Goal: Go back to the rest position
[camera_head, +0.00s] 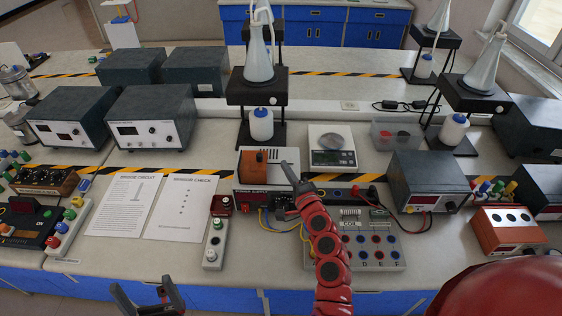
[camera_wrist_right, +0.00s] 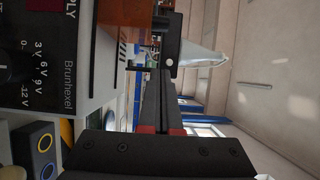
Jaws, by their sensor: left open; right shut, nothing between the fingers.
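My right arm reaches from the bottom middle of the head view over the bench. My right gripper (camera_head: 287,172) is shut and empty, with its tips near the white-topped power supply (camera_head: 247,185). In the right wrist view the shut gripper (camera_wrist_right: 160,100) points past the power supply's labelled front (camera_wrist_right: 40,60); whether it touches anything I cannot tell. My left gripper (camera_head: 158,297) is open and empty at the bottom edge of the head view, in front of the bench edge.
The coil board (camera_head: 372,246) lies to the right of my right forearm. A small switch module (camera_head: 217,235) and paper sheets (camera_head: 180,208) lie to its left. Behind stand a scale (camera_head: 332,158), a black stand (camera_head: 257,88) with a flask and dark instrument boxes (camera_head: 152,115).

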